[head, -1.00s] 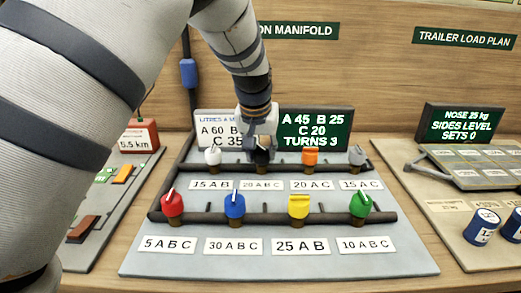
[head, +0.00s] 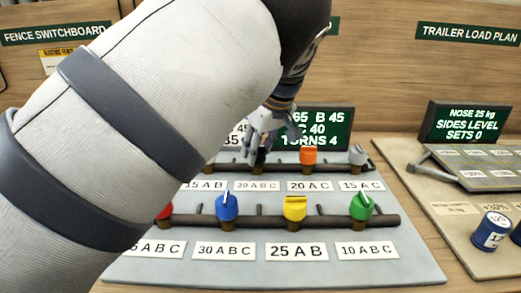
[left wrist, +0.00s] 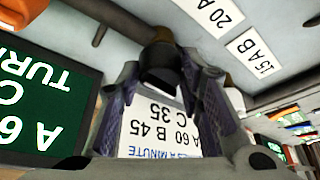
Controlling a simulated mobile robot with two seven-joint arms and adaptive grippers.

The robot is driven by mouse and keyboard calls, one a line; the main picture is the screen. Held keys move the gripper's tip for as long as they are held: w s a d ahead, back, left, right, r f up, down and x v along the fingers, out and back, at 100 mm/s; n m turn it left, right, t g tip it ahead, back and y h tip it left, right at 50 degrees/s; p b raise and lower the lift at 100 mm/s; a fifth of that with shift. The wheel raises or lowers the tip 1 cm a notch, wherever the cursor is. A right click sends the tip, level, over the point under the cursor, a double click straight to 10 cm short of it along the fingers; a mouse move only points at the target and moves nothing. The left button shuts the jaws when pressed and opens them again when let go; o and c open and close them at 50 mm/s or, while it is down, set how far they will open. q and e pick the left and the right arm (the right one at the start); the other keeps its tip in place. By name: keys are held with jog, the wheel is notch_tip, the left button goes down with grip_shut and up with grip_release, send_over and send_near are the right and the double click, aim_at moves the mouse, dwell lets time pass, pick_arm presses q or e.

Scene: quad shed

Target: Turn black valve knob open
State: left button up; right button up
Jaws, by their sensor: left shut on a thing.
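The black valve knob (head: 258,157) stands in the back row of the manifold above the 20 ABC label (head: 257,186). My left gripper (head: 264,139) reaches down onto it from above. In the left wrist view the dark knob (left wrist: 161,62) sits between the two finger pads of the left gripper (left wrist: 160,84), which is shut on it. My arm hides part of the knob, and I cannot make out its pointer. The green display (head: 318,127) behind reads TURNS 4, with its left part covered. My right gripper is not in view.
An orange knob (head: 308,156) and a grey knob (head: 357,155) stand right of the black one. Blue (head: 228,207), yellow (head: 295,208) and green (head: 361,207) knobs stand in the front row. My left arm covers the left side. The board's front strip is clear.

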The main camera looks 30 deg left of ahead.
pick_arm(q)
jog(key=shift+f+n, duration=0.1)
jog(key=shift+n, duration=0.4)
jog(key=shift+n+g, duration=0.3)
jog(key=o, duration=1.1)
jog(key=shift+o, duration=0.2)
jog(key=v, duration=1.2)
